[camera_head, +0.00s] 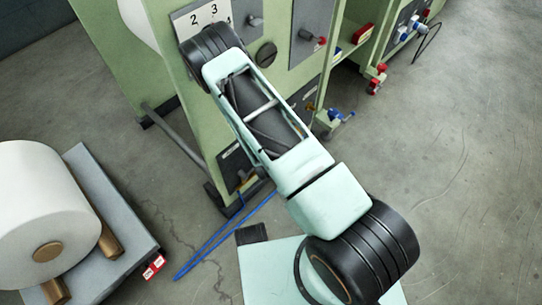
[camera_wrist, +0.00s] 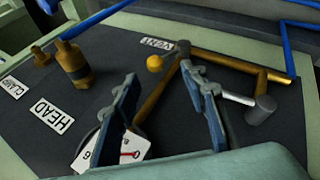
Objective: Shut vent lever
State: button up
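In the wrist view a dark panel carries a label reading VENT (camera_wrist: 158,43). Near it a yellow ball knob (camera_wrist: 154,63) sits beside a dark pivot (camera_wrist: 182,47) where brass pipes meet; it appears to be the vent lever's end. My gripper (camera_wrist: 160,76) shows as two blue fingers, spread apart with nothing held between them. The knob and a brass pipe (camera_wrist: 156,96) show in the gap beyond the fingertips. I cannot tell how far the tips are from the knob. In the head view my arm hides the gripper and the vent lever.
In the head view a white roll (camera_head: 45,205) lies left of the green machine (camera_head: 185,105). Open floor (camera_head: 460,170) is at right.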

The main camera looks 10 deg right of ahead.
jog(key=d+v, duration=0.1)
jog(key=v, duration=0.6)
jog(key=shift+a+r, duration=0.15)
jog(key=shift+a, duration=0.3)
